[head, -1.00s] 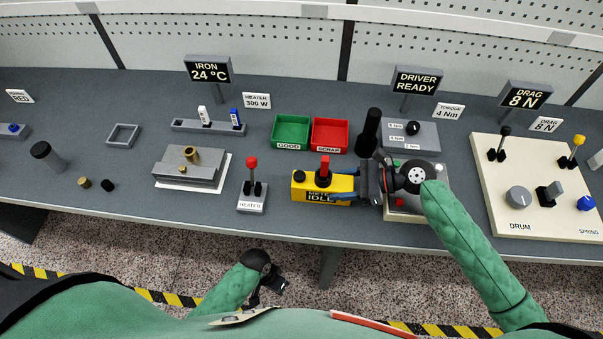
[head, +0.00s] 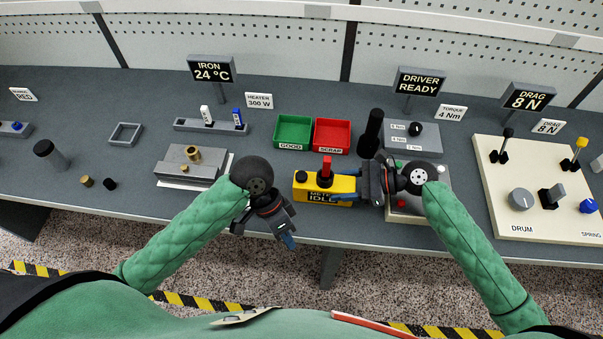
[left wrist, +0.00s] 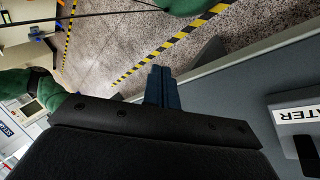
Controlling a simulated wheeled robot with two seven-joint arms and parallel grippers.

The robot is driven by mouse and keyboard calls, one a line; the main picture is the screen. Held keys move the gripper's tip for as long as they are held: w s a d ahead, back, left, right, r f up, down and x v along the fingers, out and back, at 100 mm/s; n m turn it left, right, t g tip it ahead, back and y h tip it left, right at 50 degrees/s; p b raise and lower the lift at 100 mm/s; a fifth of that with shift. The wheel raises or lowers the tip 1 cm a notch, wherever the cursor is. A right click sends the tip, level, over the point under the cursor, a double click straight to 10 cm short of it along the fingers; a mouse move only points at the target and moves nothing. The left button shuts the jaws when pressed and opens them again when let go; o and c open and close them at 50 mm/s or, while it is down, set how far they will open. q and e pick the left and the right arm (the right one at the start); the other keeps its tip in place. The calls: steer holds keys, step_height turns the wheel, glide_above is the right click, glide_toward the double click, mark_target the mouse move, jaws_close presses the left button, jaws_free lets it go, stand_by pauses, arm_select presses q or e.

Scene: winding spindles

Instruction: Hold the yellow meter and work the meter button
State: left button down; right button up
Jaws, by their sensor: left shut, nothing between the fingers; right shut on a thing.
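The yellow meter (head: 345,186) lies on the bench in the head view, with a display reading IDLE. On its top are a red part (head: 325,168) standing up and a black round knob (head: 301,175); I cannot tell which is the meter button. My right gripper (head: 343,197) is shut on the meter's right end, its fingers along the side. My left gripper (head: 288,243) is shut and empty, pointing down in front of the bench edge, left of and nearer than the meter. Its closed blue fingers also show in the left wrist view (left wrist: 161,88).
Green GOOD (head: 293,131) and red SCRAP (head: 332,136) trays stand behind the meter. The heater switch is largely hidden behind my left arm in the head view; its label plate (left wrist: 303,114) shows in the left wrist view. A driver box (head: 412,134) and drum panel (head: 490,190) stand to the right.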

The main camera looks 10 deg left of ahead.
mark_target(297, 176)
arm_select(q)
steer(key=w+r+n+t+h, duration=0.4)
steer(key=w+r+t, duration=0.1)
steer(key=w+r, duration=1)
step_height(297, 176, up, 2)
steer(key=shift+d+r+t, duration=0.1)
steer(key=shift+d+t, duration=0.05)
steer(key=shift+t, duration=0.25)
steer(key=shift+w, duration=0.1)
steer(key=shift+f, duration=4.5)
steer(key=shift+f, duration=0.15)
steer(key=shift+f, duration=0.25)
steer(key=shift+f, duration=0.5)
steer(key=shift+r, duration=0.95)
